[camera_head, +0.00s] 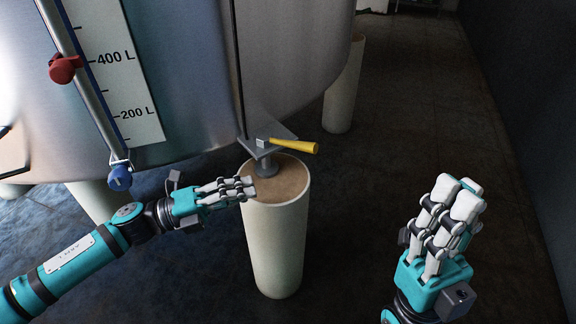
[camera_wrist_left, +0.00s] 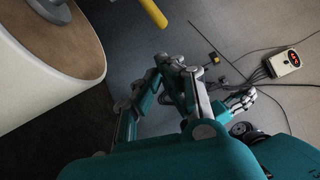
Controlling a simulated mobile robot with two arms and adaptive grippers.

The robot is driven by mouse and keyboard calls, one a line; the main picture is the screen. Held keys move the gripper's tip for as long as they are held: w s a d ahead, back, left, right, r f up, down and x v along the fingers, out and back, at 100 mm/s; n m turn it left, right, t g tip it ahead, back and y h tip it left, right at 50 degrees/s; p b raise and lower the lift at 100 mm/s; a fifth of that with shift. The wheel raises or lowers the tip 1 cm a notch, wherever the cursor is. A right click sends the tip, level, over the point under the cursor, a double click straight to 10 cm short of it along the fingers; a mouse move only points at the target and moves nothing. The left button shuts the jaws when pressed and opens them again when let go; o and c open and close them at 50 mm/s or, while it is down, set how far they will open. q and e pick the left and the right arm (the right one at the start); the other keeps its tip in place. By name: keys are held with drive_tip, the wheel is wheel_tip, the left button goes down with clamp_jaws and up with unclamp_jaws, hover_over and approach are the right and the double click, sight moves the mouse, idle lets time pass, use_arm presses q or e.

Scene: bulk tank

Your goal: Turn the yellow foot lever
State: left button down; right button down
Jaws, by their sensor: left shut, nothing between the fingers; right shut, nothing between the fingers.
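The yellow foot lever (camera_head: 293,146) sticks out to the right from a grey metal foot plate (camera_head: 262,140) under the tank, above a round cream post (camera_head: 277,240) with a brown top. My left gripper (camera_head: 252,188) is shut and empty, in front of the post's top, lower and to the left of the lever, apart from it in the picture. In the left wrist view the yellow lever (camera_wrist_left: 154,12) shows at the top edge, beyond the fingers, with the post (camera_wrist_left: 50,95) at left. My right gripper (camera_head: 468,188) is shut and empty, pointing up at the right, well away from the lever.
The steel tank (camera_head: 190,60) fills the upper left, with a level scale (camera_head: 118,70), a red clamp (camera_head: 65,69) and a blue valve (camera_head: 119,178). Another post (camera_head: 343,90) stands behind. A dark wall (camera_head: 530,100) runs along the right. Floor between post and wall is clear.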

sight(297, 145)
use_arm(q)
drive_tip(key=x, duration=0.3)
drive_tip(key=w+b+x, duration=0.1)
drive_tip(key=x, duration=0.2)
drive_tip(key=b+x, duration=0.1)
drive_tip(key=x, duration=0.2)
drive_tip(key=shift+w+a+r, duration=0.1)
drive_tip(key=shift+w, duration=0.3)
drive_tip(key=shift+w+d+r, duration=0.15)
drive_tip(key=shift+w+d, duration=0.1)
drive_tip(key=shift+w, duration=0.35)
drive_tip(key=shift+r, duration=0.15)
